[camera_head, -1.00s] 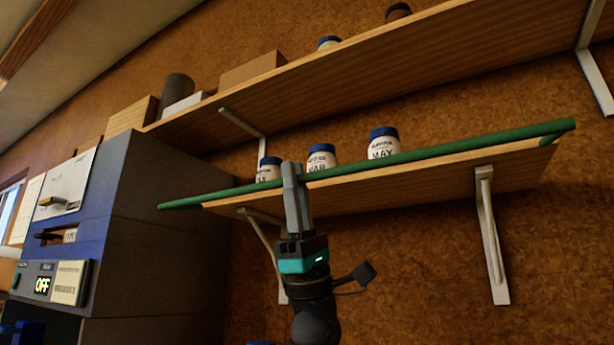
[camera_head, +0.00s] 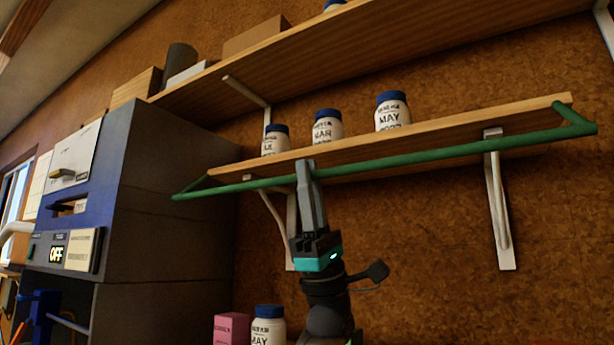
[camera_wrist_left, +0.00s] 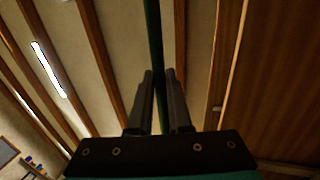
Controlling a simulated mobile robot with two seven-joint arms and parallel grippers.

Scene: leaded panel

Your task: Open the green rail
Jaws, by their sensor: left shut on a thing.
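The green rail (camera_head: 410,160) is a long bar with short side arms at its ends, hinged at the lower wooden shelf (camera_head: 475,122). Its bar hangs in front of and below the shelf's front edge. My left gripper (camera_head: 308,172) points up and is shut on the rail near its middle left. In the left wrist view the rail (camera_wrist_left: 153,45) runs between the two fingers (camera_wrist_left: 160,95). White jars with blue lids stand on the shelf behind, among them the MAY jar (camera_head: 392,112) and the MAR jar (camera_head: 327,127). My right gripper is not in view.
An upper shelf (camera_head: 400,45) with boxes and jars runs above. A grey and blue machine (camera_head: 150,190) with an OFF display stands at left. A white jar (camera_head: 268,326) and a pink box (camera_head: 232,328) are below. Metal brackets (camera_head: 500,205) support the shelf.

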